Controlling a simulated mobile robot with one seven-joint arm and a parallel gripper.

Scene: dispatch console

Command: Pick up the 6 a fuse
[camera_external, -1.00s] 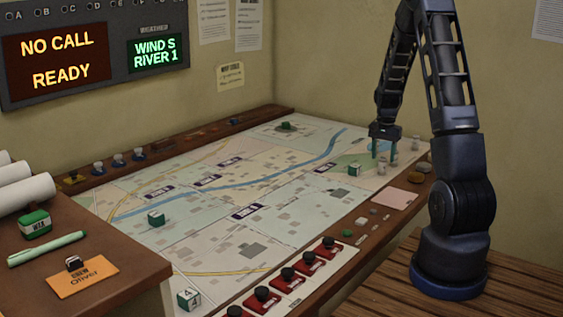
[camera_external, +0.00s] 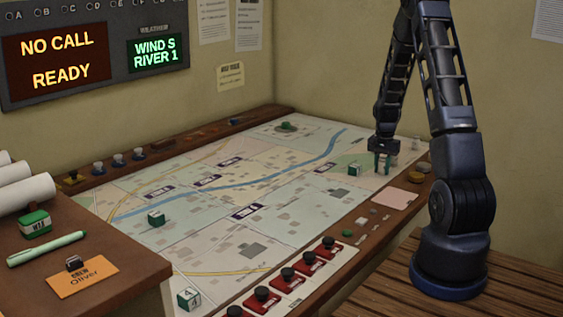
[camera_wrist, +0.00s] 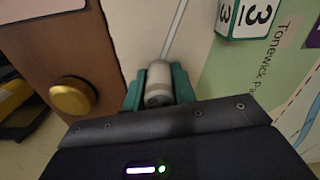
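A grey-white cylinder (camera_wrist: 158,83), which looks like the fuse, stands between the two green fingers of my gripper (camera_wrist: 160,92) in the wrist view. The fingers lie close against both its sides, and my gripper looks shut on it. No rating can be read on it. In the external view my gripper (camera_external: 382,163) points down, low over the right end of the map board. The cylinder is hard to make out there between the fingers.
A green-and-white block marked 3 (camera_wrist: 245,17) stands close by; it also shows in the external view (camera_external: 354,169). A round yellow knob (camera_wrist: 72,97) sits on the wooden rim (camera_wrist: 60,35). A pink card (camera_external: 396,198) lies nearer.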

